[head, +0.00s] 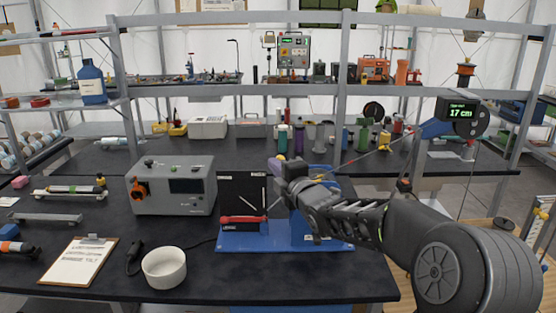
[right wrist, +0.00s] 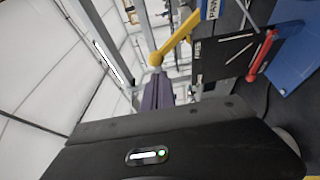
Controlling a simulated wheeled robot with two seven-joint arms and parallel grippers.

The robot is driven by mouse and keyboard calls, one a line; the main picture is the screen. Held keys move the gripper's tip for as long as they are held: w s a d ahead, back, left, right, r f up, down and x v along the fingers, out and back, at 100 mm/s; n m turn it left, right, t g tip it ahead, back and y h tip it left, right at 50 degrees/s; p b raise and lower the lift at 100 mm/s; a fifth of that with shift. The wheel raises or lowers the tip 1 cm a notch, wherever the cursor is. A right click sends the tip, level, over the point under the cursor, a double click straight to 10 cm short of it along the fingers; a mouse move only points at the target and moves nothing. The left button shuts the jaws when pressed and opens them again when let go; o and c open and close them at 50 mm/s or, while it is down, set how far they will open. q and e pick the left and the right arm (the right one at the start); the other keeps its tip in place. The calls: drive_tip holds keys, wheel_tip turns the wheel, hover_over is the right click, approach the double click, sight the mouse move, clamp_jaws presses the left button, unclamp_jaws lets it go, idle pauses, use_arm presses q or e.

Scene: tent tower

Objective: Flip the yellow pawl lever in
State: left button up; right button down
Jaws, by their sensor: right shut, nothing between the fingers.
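The yellow pawl lever (right wrist: 174,38) shows in the right wrist view as a yellow arm with a rounded end, beside a purple part (right wrist: 158,92). In the head view only a small yellow tip (head: 281,157) shows, just above my right gripper (head: 279,182). The right gripper is shut and holds nothing. It is close to the lever; I cannot tell whether they touch. My left gripper is not in view.
A blue base plate (head: 250,242) carries a black panel (head: 242,190) and a red handle (head: 243,219). A grey instrument box (head: 172,186), a white bowl (head: 164,267) and a clipboard (head: 78,262) stand to the left. Shelving is behind.

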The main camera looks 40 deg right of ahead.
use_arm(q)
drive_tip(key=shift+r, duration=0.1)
use_arm(e)
drive_tip(key=shift+d, duration=0.3)
